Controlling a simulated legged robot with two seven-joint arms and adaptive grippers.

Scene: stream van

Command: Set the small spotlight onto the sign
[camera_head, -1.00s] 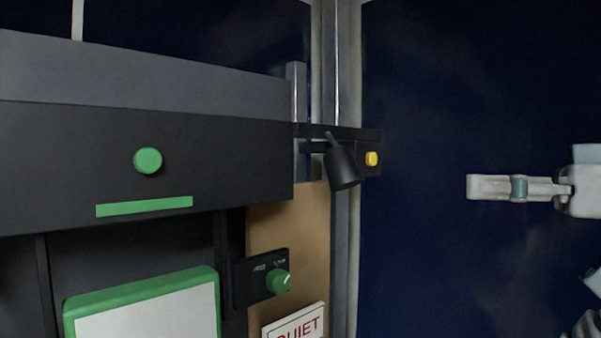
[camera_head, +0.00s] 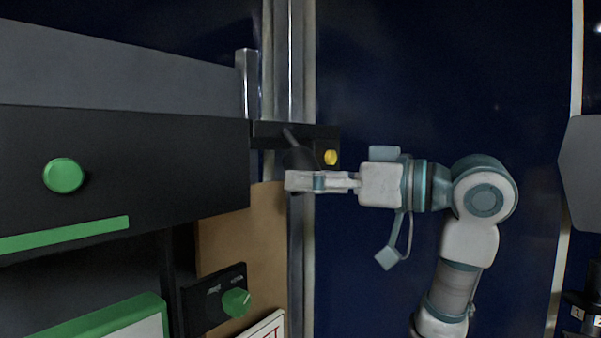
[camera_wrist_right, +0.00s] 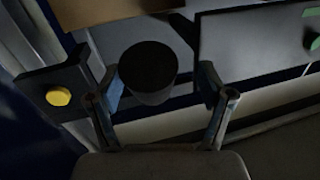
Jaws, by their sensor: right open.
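The small black spotlight (camera_head: 296,156) hangs from a dark bracket with a yellow button (camera_head: 330,157), on a metal post. My right gripper (camera_head: 290,181) is at the spotlight and hides its lower part in the head view. In the right wrist view the spotlight's round dark head (camera_wrist_right: 148,72) lies between the two spread fingers of the right gripper (camera_wrist_right: 164,108), with a gap visible on its right side. The sign (camera_head: 266,329) shows only its top corner at the bottom of the head view; its lettering is mostly cut off. My left gripper is not in view.
A dark panel with a green button (camera_head: 63,175) fills the left. A small black box with a green knob (camera_head: 236,302) sits on the brown board (camera_head: 240,233). A green-framed board (camera_head: 120,318) is at lower left. The dark blue wall is right.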

